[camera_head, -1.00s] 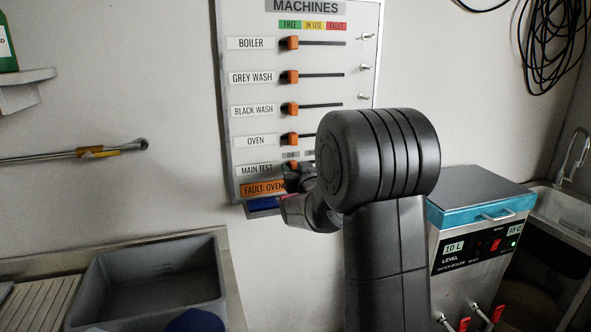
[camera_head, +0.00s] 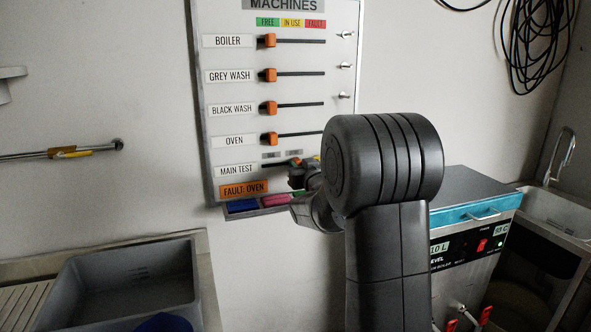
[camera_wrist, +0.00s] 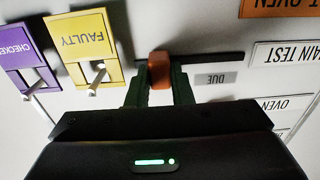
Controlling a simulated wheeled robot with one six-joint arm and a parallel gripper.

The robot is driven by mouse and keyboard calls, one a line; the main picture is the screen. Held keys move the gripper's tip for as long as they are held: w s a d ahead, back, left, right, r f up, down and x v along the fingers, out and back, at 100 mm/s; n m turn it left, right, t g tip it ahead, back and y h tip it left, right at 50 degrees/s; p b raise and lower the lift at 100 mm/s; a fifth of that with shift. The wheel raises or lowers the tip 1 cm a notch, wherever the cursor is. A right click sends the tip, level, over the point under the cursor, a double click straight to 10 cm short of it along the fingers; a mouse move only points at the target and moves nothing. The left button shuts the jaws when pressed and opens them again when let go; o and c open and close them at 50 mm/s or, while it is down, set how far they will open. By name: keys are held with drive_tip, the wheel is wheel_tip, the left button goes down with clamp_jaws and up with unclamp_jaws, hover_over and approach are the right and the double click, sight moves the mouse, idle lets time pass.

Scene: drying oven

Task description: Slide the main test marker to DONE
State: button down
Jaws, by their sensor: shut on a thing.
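The orange main test marker (camera_wrist: 160,70) sits on its dark horizontal slot (camera_wrist: 215,59) between my gripper's two dark green fingers (camera_wrist: 160,92), which are shut on it. The wrist view is upside down. The grey DUE label (camera_wrist: 215,78) is to the marker's right there, with bare slot stretching that way. In the head view, the marker (camera_head: 295,161) shows just above my gripper (camera_head: 298,174), right of the MAIN TEST label (camera_head: 236,169) and under the second small grey label (camera_head: 293,153). That second label's text is unreadable.
Orange sliders for boiler (camera_head: 267,41), grey wash, black wash and oven (camera_head: 268,138) sit at the left of their slots above. In the wrist view, yellow FAULTY (camera_wrist: 84,45) and purple CHECKED (camera_wrist: 27,68) tags hang on pegs beside my gripper.

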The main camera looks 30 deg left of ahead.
drive_tip(key=shift+w, duration=0.1)
drive_tip(key=c, duration=1.3)
unclamp_jaws()
drive_tip(key=shift+w+d, duration=0.15)
drive_tip(key=shift+d, duration=0.05)
drive_tip(key=v, duration=1.4)
drive_tip(key=shift+a+b, duration=0.1)
drive_tip(key=shift+b, duration=0.3)
drive_tip(key=p+x, duration=0.1)
drive_tip(key=x, duration=1.3)
